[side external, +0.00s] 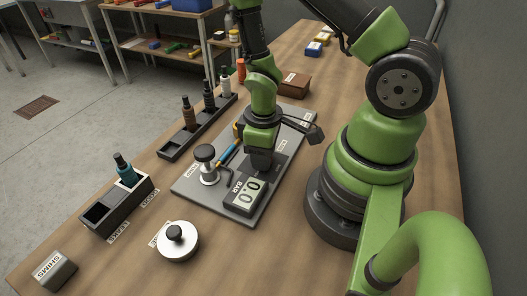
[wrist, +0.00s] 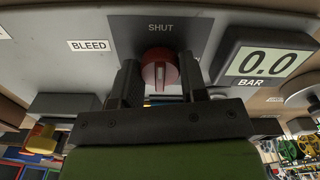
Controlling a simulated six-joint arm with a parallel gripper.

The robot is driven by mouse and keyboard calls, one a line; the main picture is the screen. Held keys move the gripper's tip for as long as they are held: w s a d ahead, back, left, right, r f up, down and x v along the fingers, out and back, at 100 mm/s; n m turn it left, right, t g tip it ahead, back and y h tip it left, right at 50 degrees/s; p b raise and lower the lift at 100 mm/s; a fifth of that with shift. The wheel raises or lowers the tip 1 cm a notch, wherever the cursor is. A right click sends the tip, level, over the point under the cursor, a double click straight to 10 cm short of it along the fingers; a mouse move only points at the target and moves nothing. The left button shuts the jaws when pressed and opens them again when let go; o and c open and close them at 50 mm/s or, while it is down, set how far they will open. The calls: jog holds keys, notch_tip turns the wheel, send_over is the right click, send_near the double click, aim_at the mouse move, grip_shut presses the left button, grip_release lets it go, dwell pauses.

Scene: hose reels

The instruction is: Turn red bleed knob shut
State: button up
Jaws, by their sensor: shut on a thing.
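The red bleed knob (wrist: 160,68) sits on a dark square of the grey panel (wrist: 60,25), below the word SHUT. A pale line on the knob's face runs roughly up toward that word. My gripper (wrist: 161,80) has a dark finger on each side of the knob and is shut on it. In the side external view my gripper (side external: 262,160) points down at the grey plate (side external: 215,195), and the knob is hidden behind it. The gauge (side external: 244,196) beside it reads 0.0 BAR; it also shows in the wrist view (wrist: 265,60). A BLEED label (wrist: 89,46) lies left of the knob.
A black-topped metal fitting (side external: 206,165) with a blue part beside it stands left of my gripper. A bottle rack (side external: 172,150), a two-bay bin (side external: 110,215) holding a teal bottle, a round white lid (side external: 178,246) and a SHIMS block (side external: 53,270) surround the plate. Bare wood lies between them.

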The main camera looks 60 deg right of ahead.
jog(key=o, duration=0.9)
notch_tip(320, 180, up, 10)
jog(key=shift+f, duration=0.1)
dwell(0.5)
jog(key=s+a+r+m+t, duration=0.1)
jog(key=r+m+t, duration=0.1)
jog(key=r, duration=0.4)
jog(key=s+a+r+m+t+y, duration=0.1)
jog(key=s+a+r+m+t, duration=0.1)
jog(key=r, duration=0.5)
jog(key=s+a+r+m+t+y, duration=0.1)
jog(key=s+a+r+m+t, duration=0.1)
jog(key=r, duration=0.4)
jog(key=shift+s+a+r+t, duration=0.1)
jog(key=shift+r+t, duration=0.2)
jog(key=shift+t, duration=0.3)
